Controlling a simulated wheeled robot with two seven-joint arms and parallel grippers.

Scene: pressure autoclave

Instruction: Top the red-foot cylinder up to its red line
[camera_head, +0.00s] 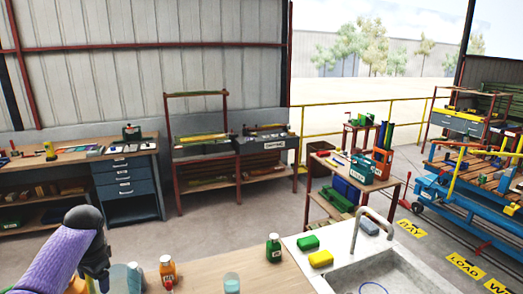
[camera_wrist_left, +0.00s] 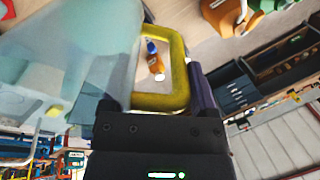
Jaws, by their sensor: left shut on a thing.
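My left gripper (camera_head: 97,265) is low at the left of the head view. In the left wrist view the gripper (camera_wrist_left: 158,108) is shut on the yellow handle (camera_wrist_left: 178,60) of a large translucent pale-blue jug (camera_wrist_left: 60,65). Part of the jug (camera_head: 124,277) also shows beside the gripper at the bottom edge of the head view. How far the jug is tilted and how much it holds cannot be told. I cannot make out a red-foot cylinder or a red line in either view. My right gripper is not in view.
To the right are green (camera_head: 308,242) and yellow (camera_head: 320,259) blocks by a sink (camera_head: 390,275).

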